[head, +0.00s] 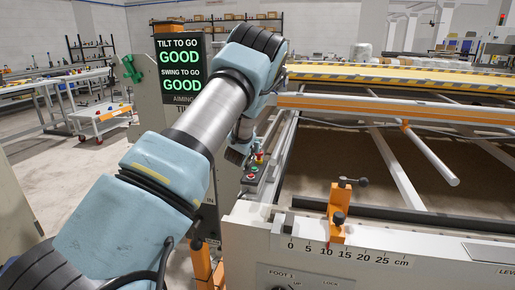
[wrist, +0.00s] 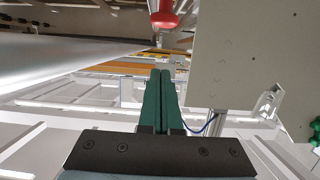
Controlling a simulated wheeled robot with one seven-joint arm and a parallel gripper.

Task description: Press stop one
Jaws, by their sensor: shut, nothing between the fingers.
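A red mushroom-shaped button (wrist: 163,20) shows at the top of the wrist view, ahead of my gripper's fingertips. My gripper (wrist: 160,74) is shut and empty, its two green fingers pressed together; they look apart from the button. In the head view a small control box (head: 250,182) at the frame's left corner carries red and green buttons, and a red button (head: 259,157) stands just behind. My wrist hangs right beside these buttons, and the fingers cannot be made out there. No label reading stop one is legible.
A dark sign (head: 181,70) reads "TILT TO GO GOOD" and "SWING TO GO GOOD". The quilting frame (head: 400,110) with its rails fills the right side. An orange clamp (head: 338,212) stands above a centimetre scale. A trolley (head: 100,120) stands at the back left.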

